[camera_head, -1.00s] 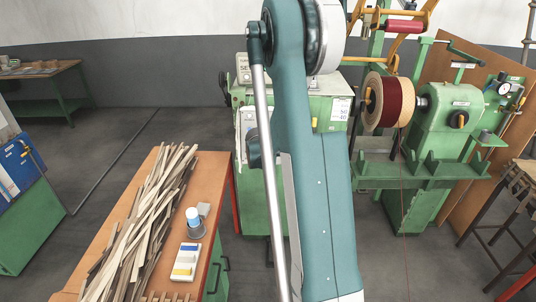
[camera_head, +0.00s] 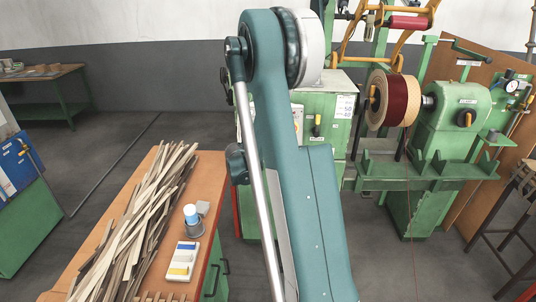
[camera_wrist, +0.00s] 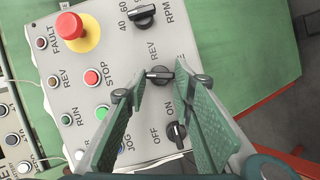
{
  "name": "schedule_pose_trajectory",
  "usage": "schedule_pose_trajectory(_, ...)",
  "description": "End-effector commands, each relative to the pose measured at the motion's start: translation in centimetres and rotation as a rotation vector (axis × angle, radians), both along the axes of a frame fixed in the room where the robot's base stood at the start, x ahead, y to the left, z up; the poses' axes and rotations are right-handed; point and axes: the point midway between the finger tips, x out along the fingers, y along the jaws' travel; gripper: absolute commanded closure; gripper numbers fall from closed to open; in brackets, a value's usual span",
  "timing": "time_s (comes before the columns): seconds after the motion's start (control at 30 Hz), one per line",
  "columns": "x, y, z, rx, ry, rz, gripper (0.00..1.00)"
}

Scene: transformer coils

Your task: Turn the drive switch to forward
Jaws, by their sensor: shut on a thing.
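In the wrist view, the drive switch (camera_wrist: 160,76) is a black knob on a light grey control panel (camera_wrist: 92,128). Its bar lies roughly crosswise in the picture, just below the REV label. My gripper (camera_wrist: 159,70) is shut on this knob, with one green-padded finger on each side. The fingers hide part of the lettering around the switch, and I cannot read a forward mark. In the head view, my arm hides the gripper and the switch.
A red emergency stop (camera_wrist: 70,27) and RPM knob (camera_wrist: 142,14) sit above the switch. An OFF/ON knob (camera_wrist: 177,134) is close below, by the right finger. A red STOP button (camera_wrist: 93,78) lies left. The coil winder (camera_head: 455,118) stands right of my arm.

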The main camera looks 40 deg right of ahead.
Motion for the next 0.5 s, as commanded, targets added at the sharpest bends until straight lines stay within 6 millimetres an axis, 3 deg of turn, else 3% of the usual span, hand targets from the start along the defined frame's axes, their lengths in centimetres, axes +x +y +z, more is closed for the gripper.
schedule_pose_trajectory(0.5,-0.08,0.16,-0.48,-0.194,0.194,0.111,0.87)
